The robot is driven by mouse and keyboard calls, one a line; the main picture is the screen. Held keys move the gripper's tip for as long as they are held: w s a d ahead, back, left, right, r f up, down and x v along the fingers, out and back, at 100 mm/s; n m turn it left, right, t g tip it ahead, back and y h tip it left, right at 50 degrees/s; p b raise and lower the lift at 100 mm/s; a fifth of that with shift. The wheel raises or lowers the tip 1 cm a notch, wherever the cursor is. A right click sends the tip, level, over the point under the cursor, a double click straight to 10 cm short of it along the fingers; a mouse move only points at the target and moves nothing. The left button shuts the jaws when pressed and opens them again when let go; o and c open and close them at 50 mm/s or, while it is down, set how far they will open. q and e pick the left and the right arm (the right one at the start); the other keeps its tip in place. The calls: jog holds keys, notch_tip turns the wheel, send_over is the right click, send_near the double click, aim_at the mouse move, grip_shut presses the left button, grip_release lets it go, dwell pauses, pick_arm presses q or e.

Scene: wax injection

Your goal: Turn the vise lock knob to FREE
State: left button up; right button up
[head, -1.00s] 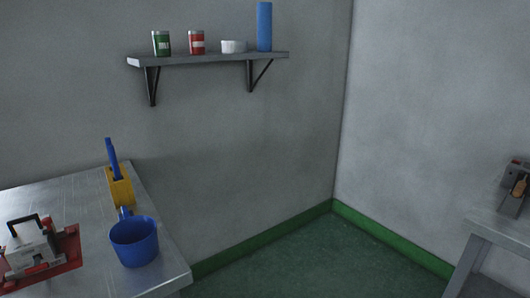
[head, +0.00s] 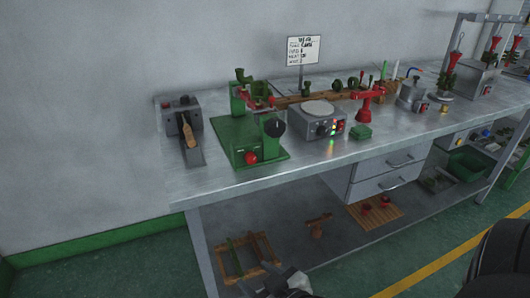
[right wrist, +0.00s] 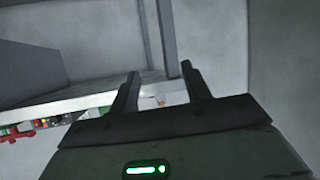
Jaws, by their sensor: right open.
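A green vise-like fixture (head: 243,135) stands on the metal bench in the head view. I cannot read any FREE mark or tell which way either knob is set. In the right wrist view my right gripper (right wrist: 160,72) is open and empty, with its two dark fingers apart. In the head view part of my right arm shows at the bottom edge, well below the bench top and away from the fixture. My left gripper is not in view.
The metal bench (head: 210,186) runs along the wall. A grey box with a wooden-handled tool (head: 187,130) stands left of the fixture, and a hotplate unit (head: 318,121) stands right of it. A lower shelf holds a wooden rack (head: 246,258). The bench front edge is clear.

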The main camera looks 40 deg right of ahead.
jog(key=w+d+r+m+t+h, duration=0.1)
jog(key=w+d+r+t+h, duration=0.35)
jog(key=d+r, duration=0.65)
jog(key=p, duration=0.2)
send_near(252, 160)
jog(key=shift+y, duration=0.35)
jog(key=w, duration=0.2)
jog(key=w+d+p, duration=0.1)
jog(key=w, duration=0.1)
jog(key=w+d, duration=0.1)
jog(key=w, duration=0.2)
jog(key=shift+w+d, duration=0.1)
jog(key=shift+w, duration=0.5)
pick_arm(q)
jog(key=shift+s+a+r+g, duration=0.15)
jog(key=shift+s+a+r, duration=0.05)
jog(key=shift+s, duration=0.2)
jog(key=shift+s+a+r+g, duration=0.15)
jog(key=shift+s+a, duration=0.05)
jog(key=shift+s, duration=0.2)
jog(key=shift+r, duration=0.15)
pick_arm(e)
jog(key=c, duration=1)
